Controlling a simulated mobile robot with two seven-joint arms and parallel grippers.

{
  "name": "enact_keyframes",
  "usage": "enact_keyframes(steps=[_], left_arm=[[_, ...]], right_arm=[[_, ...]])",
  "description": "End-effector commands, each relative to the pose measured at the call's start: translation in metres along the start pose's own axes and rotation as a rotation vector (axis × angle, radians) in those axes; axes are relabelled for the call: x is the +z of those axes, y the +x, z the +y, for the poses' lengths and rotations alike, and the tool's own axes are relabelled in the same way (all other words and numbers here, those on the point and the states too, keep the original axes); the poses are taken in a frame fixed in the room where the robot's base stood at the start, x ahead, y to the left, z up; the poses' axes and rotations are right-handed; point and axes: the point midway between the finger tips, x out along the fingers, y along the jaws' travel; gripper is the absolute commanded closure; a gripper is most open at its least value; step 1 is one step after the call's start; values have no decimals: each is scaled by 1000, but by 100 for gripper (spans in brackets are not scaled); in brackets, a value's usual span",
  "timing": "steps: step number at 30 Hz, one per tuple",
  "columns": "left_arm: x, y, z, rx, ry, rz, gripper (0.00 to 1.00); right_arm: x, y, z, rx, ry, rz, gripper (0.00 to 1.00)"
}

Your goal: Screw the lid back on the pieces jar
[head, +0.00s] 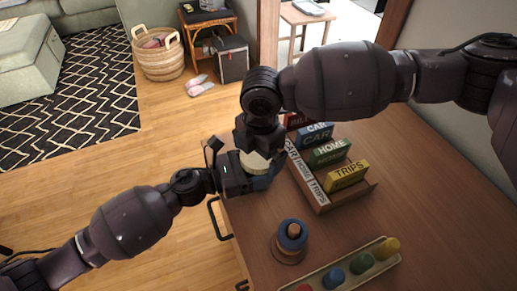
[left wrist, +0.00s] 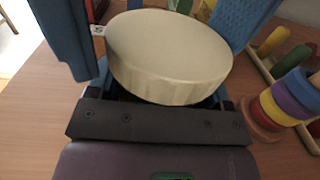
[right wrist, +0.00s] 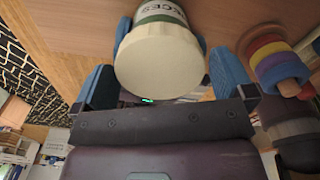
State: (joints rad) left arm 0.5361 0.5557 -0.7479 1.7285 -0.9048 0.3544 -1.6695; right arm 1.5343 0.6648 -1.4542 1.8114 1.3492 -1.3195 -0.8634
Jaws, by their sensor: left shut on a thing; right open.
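The pieces jar (right wrist: 165,12), white with a green band and dark lettering, shows behind its lid in the right wrist view. The round cream lid (right wrist: 158,62) sits in line on the jar's top; I cannot tell how tight it is. The lid also shows in the left wrist view (left wrist: 170,50) and in the head view (head: 254,163). My left gripper (head: 262,182) is shut on the jar at the table's left edge, below the lid. My right gripper (right wrist: 160,75) is open, pointing down from above, its blue fingers on either side of the lid.
A wooden rack (head: 322,207) of labelled boxes stands just right of the jar. A ring stacker (head: 290,240) and a tray of coloured pegs (head: 332,288) are nearer the front. The wooden tabletop (head: 430,190) is clear on the right. Drawer handles (head: 217,220) stick out at the left edge.

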Motion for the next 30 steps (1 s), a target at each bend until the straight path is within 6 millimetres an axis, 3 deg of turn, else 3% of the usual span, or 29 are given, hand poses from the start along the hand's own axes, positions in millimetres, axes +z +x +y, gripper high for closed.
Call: enact_keyframes(steps=[1,9,15,19,20,22,30], left_arm=[[0,0,0,0,1,-1,93],[0,0,0,0,0,-1,93],[0,0,0,0,1,-1,93],[0,0,0,0,1,-1,93],[0,0,0,0,1,-1,93],[0,0,0,0,1,-1,93],[0,0,0,0,0,-1,93]], right_arm=[[0,0,0,0,0,0,5],[0,0,0,0,0,0,43],[-1,0,0,-1,117,3,43],[0,0,0,0,107,1,43],[0,0,0,0,107,1,13],[0,0,0,0,107,1,2],[0,-1,0,0,106,0,0]])
